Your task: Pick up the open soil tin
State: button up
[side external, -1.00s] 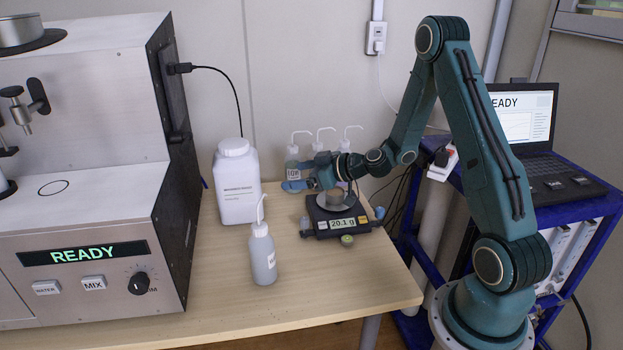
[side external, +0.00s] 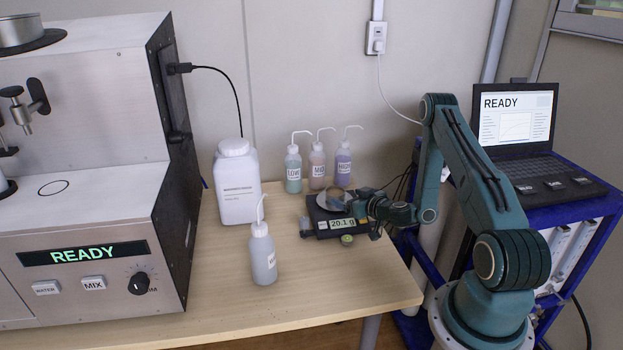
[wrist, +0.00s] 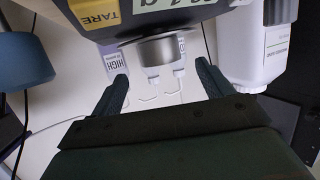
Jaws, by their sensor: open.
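The soil tin is a small silvery cylinder (wrist: 168,50) on the round pan of the black balance (side external: 318,229). The balance display reads 20.1 g. My gripper (wrist: 163,84) is open, its two dark fingers apart, with the tin just ahead of and between them in the wrist view, which looks upside down. In the side view my gripper (side external: 355,204) reaches low over the balance from the right and partly hides the pan and tin. I cannot tell whether the fingers touch the tin.
Three labelled wash bottles (side external: 317,174) stand behind the balance. A large white bottle (side external: 238,187) and a grey squeeze bottle (side external: 263,259) stand left of it. The analyser (side external: 85,200) fills the left. A laptop (side external: 530,140) sits on a blue cart at the right. The front table is clear.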

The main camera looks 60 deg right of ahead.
aim_at(330, 191)
jog(key=shift+w, duration=0.15)
jog(key=shift+w+d+f, duration=0.25)
jog(key=shift+w, duration=0.35)
jog(key=shift+w, duration=0.15)
jog(key=shift+x, duration=2.8)
jog(key=c, duration=1.2)
jog(key=shift+r, duration=0.1)
notch_tip(330, 191, up, 20)
jog(key=shift+f, duration=0.1)
